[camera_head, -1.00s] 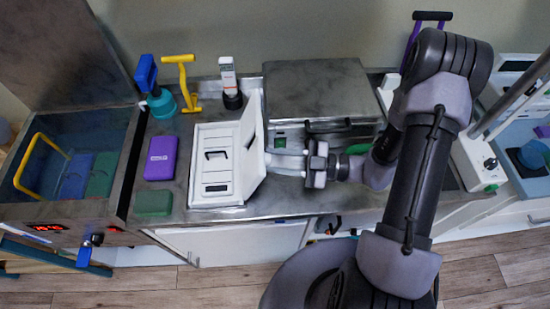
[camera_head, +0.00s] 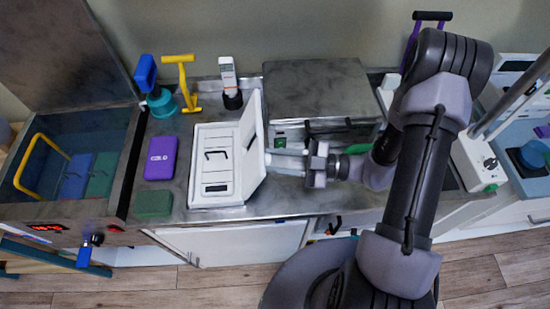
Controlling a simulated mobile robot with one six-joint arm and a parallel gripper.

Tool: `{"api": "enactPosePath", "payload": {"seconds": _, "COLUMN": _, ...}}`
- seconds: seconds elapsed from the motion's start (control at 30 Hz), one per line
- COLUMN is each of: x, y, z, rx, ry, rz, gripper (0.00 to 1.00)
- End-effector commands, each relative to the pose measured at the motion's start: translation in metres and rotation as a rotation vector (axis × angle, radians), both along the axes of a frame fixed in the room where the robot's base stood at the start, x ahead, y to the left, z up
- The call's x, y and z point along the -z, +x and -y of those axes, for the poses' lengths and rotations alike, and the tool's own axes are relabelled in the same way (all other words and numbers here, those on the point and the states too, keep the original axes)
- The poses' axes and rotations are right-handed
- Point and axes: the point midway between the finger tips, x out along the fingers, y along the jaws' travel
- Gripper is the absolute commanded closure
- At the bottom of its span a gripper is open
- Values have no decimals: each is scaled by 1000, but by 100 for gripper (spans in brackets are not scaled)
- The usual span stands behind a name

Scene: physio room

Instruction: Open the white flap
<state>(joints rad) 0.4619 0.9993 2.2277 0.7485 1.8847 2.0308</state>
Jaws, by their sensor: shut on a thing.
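The white flap (camera_head: 252,145) is hinged on the right side of a white box (camera_head: 215,187) on the steel counter. It stands raised and tilted, clear of the box's top panel, which shows a dark handle and a small dark window. My gripper (camera_head: 274,160) reaches in from the right and meets the outer side of the flap. Its jaws are shut on the flap; the exact grip point is small and partly hidden behind the flap.
A purple pack (camera_head: 161,158) and a green block (camera_head: 153,204) lie left of the box. A teal-and-blue bottle (camera_head: 160,101), a yellow handled tool (camera_head: 186,84) and a white device (camera_head: 229,82) stand behind. A steel-lidded unit (camera_head: 321,88) is close behind my gripper. An open tank (camera_head: 72,170) is far left.

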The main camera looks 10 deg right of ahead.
Motion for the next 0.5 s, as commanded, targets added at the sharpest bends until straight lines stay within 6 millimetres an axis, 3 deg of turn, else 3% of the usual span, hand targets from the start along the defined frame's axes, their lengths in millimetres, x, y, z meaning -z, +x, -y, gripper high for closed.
{"api": "enactPosePath", "payload": {"seconds": 0.23, "x": -2, "y": -1, "z": -1, "rx": -2, "ry": -6, "rz": -1, "gripper": 100}}
{"api": "enactPosePath", "payload": {"seconds": 0.5, "x": -26, "y": 0, "z": -16, "rx": -3, "ry": -166, "rz": -5, "gripper": 100}}
